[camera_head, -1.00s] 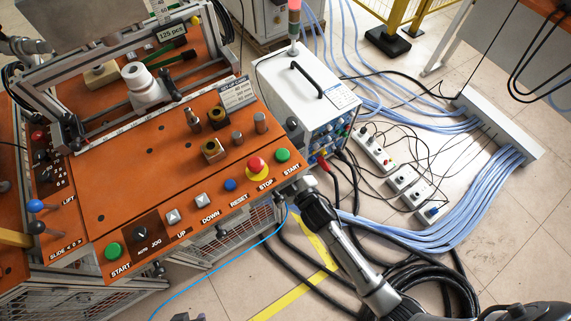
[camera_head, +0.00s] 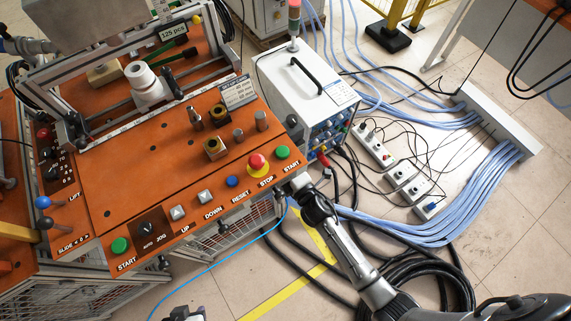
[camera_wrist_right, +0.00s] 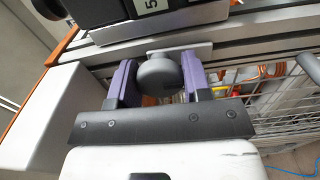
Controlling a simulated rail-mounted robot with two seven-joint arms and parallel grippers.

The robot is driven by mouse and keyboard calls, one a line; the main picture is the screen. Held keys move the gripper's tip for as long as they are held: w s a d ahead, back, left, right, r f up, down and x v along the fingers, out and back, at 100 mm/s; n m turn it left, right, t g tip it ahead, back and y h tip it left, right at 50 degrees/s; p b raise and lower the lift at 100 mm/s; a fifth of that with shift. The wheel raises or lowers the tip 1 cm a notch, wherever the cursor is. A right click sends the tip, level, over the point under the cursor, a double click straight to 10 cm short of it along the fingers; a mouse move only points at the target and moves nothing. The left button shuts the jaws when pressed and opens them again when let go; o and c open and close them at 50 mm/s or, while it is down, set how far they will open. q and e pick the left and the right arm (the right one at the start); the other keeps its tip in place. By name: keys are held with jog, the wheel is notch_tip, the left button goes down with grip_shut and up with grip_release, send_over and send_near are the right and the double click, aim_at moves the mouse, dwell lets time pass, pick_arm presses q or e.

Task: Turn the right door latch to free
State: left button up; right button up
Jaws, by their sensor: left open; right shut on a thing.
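In the right wrist view, a dark round latch knob (camera_wrist_right: 158,76) sits in front of a light metal plate (camera_wrist_right: 190,52) under the machine's edge rail. My right gripper (camera_wrist_right: 159,72) has its two purple fingers on either side of the knob and is shut on it. In the head view my right arm reaches the right front corner of the orange panel; the knob is hidden there. My left gripper (camera_head: 183,314) shows only at the bottom edge, open and empty, low in front of the machine and apart from it. Which way the latch is turned cannot be told.
The orange panel (camera_head: 150,190) carries several buttons, including a red stop button (camera_head: 258,162). A wire mesh side (camera_wrist_right: 265,105) lies below the rail. A white power unit (camera_head: 308,85) stands behind, with black cables and blue hoses (camera_head: 440,230) on the floor.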

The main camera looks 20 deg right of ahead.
jog(key=shift+n, duration=0.3)
dwell(0.4)
jog(key=o, duration=0.9)
jog(key=s+d, duration=0.1)
jog(key=s, duration=0.8)
jog(key=s+d+p, duration=0.1)
jog(key=s, duration=0.3)
jog(key=shift+s+d, duration=0.25)
jog(key=shift+d, duration=0.05)
